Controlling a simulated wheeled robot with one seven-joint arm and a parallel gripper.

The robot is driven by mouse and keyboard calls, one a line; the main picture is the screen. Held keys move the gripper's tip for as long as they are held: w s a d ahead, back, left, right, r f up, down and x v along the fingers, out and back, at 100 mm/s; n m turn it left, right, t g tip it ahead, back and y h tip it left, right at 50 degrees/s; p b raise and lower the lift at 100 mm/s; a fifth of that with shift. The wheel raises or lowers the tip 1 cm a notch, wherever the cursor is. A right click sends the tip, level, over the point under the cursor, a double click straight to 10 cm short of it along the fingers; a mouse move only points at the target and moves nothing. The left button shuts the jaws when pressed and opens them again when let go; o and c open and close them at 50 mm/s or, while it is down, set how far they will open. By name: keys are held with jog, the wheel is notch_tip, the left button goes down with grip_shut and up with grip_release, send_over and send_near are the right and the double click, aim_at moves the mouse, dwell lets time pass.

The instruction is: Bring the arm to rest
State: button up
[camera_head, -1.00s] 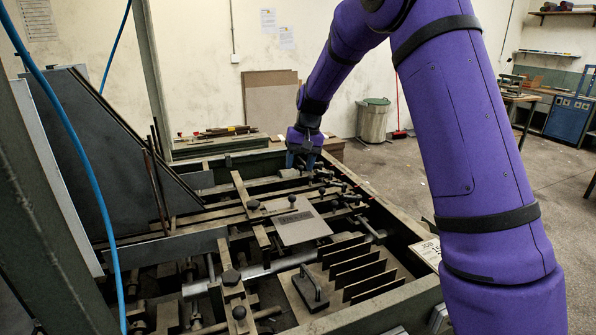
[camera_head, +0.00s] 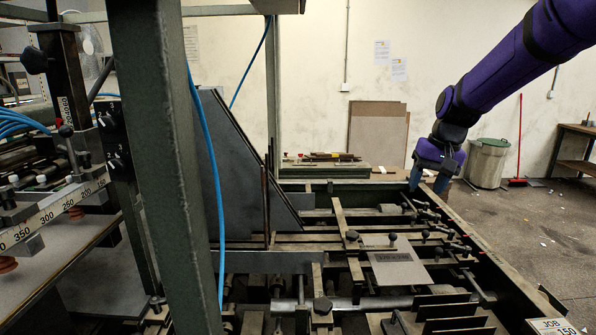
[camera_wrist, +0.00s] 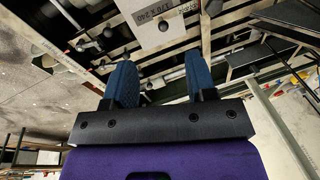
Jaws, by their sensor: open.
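My purple arm reaches in from the upper right in the head view. My gripper (camera_head: 432,178) hangs over the far right part of the green machine frame (camera_head: 505,262), with its blue fingers pointing down. In the wrist view my gripper (camera_wrist: 162,82) shows two blue fingers spread apart with nothing between them. A grey plate with printed marking (camera_head: 398,262) lies on the machine's bars, nearer than the gripper. The same plate (camera_wrist: 158,22) shows at the top of the wrist view, beyond the fingertips.
A green post (camera_head: 165,150) and a blue hose (camera_head: 205,180) stand close at the left. A slanted dark panel (camera_head: 235,165) rises behind them. Upright dark dividers (camera_head: 450,308) fill the near right. A bin (camera_head: 488,162) stands on open floor at the back right.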

jog(key=s+r+n+t, duration=0.1)
jog(key=s+r, duration=0.3)
jog(key=s, duration=0.5)
jog(key=s+r+t, duration=0.1)
jog(key=s+r, duration=0.3)
jog(key=s, duration=0.4)
jog(key=s+f+t+h, duration=0.1)
jog(key=s+h, duration=0.1)
jog(key=s, duration=1.3)
jog(key=shift+s+d+f+n+t, duration=0.15)
jog(key=shift+d+f+n+t, duration=0.05)
jog(key=shift+f+n+t, duration=0.2)
dwell(0.5)
